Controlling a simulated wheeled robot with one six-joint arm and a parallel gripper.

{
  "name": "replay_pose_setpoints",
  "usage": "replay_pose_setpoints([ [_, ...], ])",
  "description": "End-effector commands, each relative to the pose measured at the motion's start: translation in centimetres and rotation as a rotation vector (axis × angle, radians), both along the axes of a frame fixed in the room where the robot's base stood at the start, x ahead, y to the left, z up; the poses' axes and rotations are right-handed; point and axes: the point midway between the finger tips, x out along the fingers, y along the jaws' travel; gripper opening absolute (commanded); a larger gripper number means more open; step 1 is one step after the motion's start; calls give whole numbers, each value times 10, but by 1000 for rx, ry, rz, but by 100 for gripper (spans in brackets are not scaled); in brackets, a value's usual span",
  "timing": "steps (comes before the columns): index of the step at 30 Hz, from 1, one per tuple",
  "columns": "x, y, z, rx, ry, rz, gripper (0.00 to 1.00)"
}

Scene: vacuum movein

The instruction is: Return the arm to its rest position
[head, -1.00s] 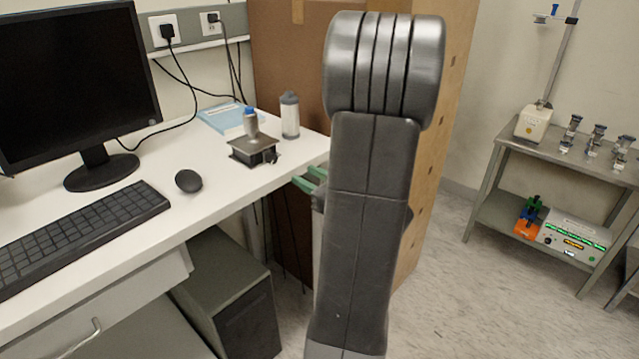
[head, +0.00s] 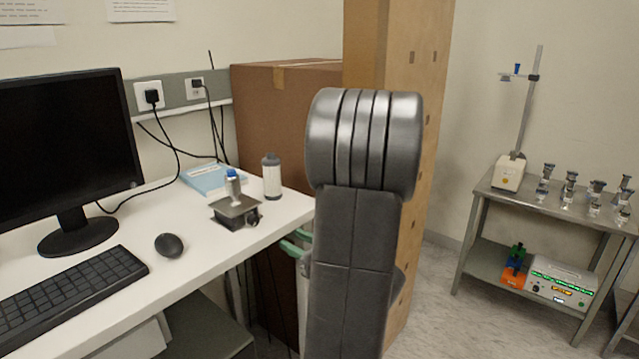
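My arm stands upright in the middle of the head view, its rounded dark grey joint on top and a long dark link below. Part of my gripper (head: 295,240) shows to the left of this link, just past the right corner of the desk. Its two green fingers point left with a gap between them, and nothing is seen between them. The rest of the gripper and wrist is mostly hidden behind the link.
The white desk (head: 205,270) at left holds a monitor (head: 62,150), keyboard (head: 70,290), mouse (head: 169,245), small device (head: 236,213) and bottle (head: 271,177). Cardboard boxes (head: 285,105) stand behind my arm. A metal cart (head: 480,268) with glassware is at right; floor between is clear.

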Motion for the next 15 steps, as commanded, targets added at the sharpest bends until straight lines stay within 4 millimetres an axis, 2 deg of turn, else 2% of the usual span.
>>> replay_pose_setpoints([
  [15, 43, 57, 0, 0, 0, 4, 36],
])
